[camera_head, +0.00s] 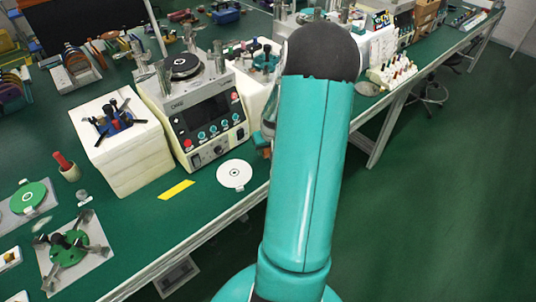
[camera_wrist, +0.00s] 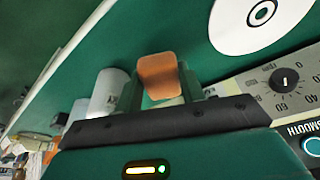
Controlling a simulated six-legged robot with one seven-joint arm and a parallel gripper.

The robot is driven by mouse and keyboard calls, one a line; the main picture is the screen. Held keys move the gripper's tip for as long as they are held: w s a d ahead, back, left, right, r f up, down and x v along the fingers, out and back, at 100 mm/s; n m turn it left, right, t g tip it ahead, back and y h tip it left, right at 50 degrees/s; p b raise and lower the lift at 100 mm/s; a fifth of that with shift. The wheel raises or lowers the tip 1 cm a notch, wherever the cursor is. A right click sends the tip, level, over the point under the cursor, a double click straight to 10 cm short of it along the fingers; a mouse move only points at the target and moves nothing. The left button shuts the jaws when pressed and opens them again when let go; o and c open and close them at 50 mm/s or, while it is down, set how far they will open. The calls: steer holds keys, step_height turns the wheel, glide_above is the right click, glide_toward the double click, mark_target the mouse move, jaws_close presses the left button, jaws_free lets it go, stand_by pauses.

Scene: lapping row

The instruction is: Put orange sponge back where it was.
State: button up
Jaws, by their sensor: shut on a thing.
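The orange sponge (camera_wrist: 158,74) is a small rounded block in the wrist view. My gripper (camera_wrist: 160,88) is shut on it, with one green finger on each side. In the head view my own arm hides most of the gripper, and a bit of the orange sponge (camera_head: 264,153) shows at the arm's left edge, by the bench's front edge. I cannot tell how high it is above the bench.
A white disc with a ring mark (camera_head: 234,174) lies on the green bench, also in the wrist view (camera_wrist: 232,30). A yellow strip (camera_head: 176,189) lies left of it. A lapping machine (camera_head: 205,125) and white block (camera_head: 125,160) stand behind.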

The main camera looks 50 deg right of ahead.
mark_target(268, 155)
steer(key=shift+f, duration=1.5)
steer(key=shift+f, duration=0.25)
